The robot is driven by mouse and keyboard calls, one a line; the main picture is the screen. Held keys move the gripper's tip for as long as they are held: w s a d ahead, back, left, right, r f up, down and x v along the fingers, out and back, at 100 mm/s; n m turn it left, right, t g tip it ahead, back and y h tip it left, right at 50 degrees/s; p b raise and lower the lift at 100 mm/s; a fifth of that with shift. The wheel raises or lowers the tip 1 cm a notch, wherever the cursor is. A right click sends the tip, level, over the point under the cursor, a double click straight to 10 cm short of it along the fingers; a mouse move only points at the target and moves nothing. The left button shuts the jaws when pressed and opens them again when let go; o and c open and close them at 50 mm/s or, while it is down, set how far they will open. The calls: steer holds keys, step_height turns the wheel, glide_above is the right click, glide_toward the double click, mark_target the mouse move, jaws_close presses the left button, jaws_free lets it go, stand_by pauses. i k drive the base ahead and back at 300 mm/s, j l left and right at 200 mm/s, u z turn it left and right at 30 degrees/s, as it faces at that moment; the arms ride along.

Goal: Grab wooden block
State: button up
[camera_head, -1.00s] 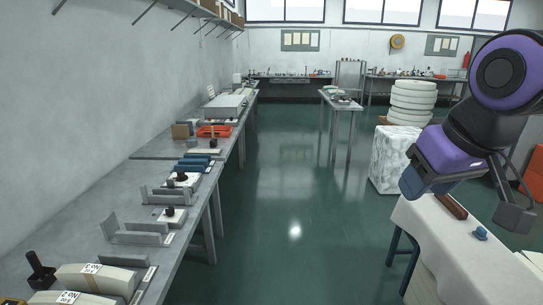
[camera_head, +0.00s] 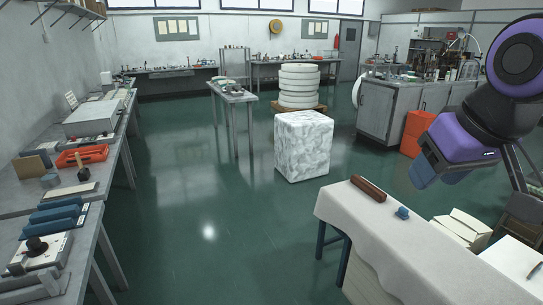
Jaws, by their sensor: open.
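The wooden block (camera_head: 369,188) is a long reddish-brown bar. It lies flat near the far left part of a table covered with a white cloth (camera_head: 345,209). My purple and black arm hangs in from the right, above and to the right of this table. The block shows no contact with anything but the cloth.
A small blue object (camera_head: 402,213) sits on the cloth right of the block. A white marbled cube (camera_head: 303,147) stands on the floor beyond. Workbenches line the left, with an orange tray (camera_head: 82,156). The green floor between is clear.

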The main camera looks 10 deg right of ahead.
mark_target(379, 196)
steer(key=i+j+z, duration=0.2)
steer(key=z, duration=0.15)
steer(key=i+j+z, duration=0.2)
steer(key=z, duration=0.15)
steer(key=i+j+z, duration=0.25)
steer(key=z, duration=0.15)
steer(key=i+j+z, duration=0.25)
steer(key=i+j, duration=0.3)
steer(key=i+j+z, duration=0.3)
steer(key=i+j, duration=0.2)
steer(key=j, duration=0.25)
steer(key=i+j+z, duration=0.25)
steer(key=i+j, duration=0.15)
steer(key=j, duration=0.4)
steer(key=i+j+z, duration=0.15)
steer(key=j, duration=0.25)
steer(key=i+j+z, duration=0.15)
steer(key=j, duration=0.3)
steer(key=i, duration=0.1)
